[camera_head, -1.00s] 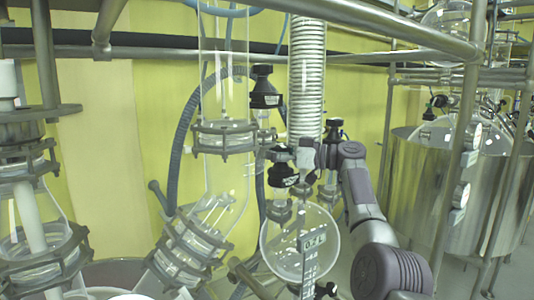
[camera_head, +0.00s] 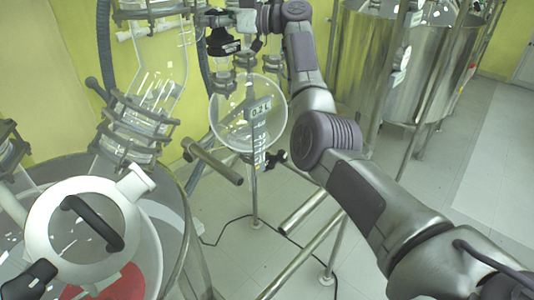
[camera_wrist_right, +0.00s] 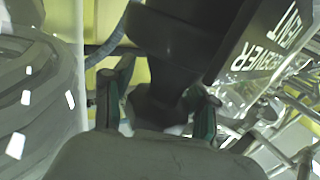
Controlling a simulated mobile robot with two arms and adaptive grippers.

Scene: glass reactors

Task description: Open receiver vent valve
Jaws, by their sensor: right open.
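In the right wrist view, a dark valve knob (camera_wrist_right: 160,85) sits between the two fingers of my right gripper (camera_wrist_right: 160,107). The fingers are apart, one on each side of the knob; I cannot tell whether they touch it. A black label plate reading "RECEIVER VENT" (camera_wrist_right: 265,50) is beside the knob. In the head view, my right gripper (camera_head: 254,18) is near the top edge, above the round glass receiver (camera_head: 240,120), and largely hidden. A black valve knob (camera_head: 222,42) shows just left of it.
A reactor with a white lid ring (camera_head: 50,245) and black handle (camera_head: 93,222) stands at the lower left. A steel vessel (camera_head: 400,60) stands behind my right arm. Metal pipes and glass tubing surround the receiver. Open tiled floor (camera_head: 460,160) lies at the right.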

